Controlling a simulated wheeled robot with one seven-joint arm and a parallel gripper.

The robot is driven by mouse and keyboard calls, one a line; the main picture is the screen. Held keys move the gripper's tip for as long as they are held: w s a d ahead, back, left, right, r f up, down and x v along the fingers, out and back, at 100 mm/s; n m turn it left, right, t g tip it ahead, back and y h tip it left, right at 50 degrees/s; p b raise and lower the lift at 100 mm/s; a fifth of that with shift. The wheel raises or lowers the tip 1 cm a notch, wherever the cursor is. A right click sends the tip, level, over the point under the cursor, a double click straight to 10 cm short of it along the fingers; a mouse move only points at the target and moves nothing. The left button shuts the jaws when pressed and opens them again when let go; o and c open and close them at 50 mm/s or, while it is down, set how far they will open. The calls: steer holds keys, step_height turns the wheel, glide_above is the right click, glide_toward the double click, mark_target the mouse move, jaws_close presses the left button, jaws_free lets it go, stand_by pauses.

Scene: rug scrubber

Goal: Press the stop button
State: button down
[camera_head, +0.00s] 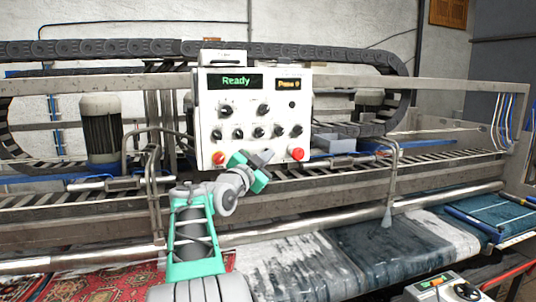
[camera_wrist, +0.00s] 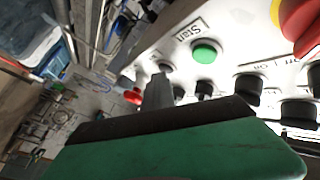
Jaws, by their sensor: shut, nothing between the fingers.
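The white control panel (camera_head: 254,145) faces me above the rail. A large red button with a yellow-orange base sits at its lower left (camera_head: 218,157) and fills the upper right of the wrist view (camera_wrist: 300,22). Another red button (camera_head: 296,154) is at the panel's lower right; a small red one in the wrist view (camera_wrist: 132,96) seems to be the same. No stop label is readable. A green button (camera_wrist: 205,52) marked "Start" lies between them. My gripper (camera_head: 264,156) is shut and empty, before the panel's lower middle; its tip (camera_wrist: 158,92) also shows in the wrist view. Contact cannot be told.
Several black knobs (camera_head: 259,132) stick out above the buttons. The display (camera_head: 236,81) reads "Ready". A bent metal bar (camera_head: 394,175) stands to the right of the panel, another (camera_head: 154,190) to the left. A wet rug (camera_head: 365,262) lies below on the machine.

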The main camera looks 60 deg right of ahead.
steer(key=shift+s+a+b, duration=0.55)
steer(key=shift+s+b, duration=0.05)
steer(key=shift+b, duration=0.45)
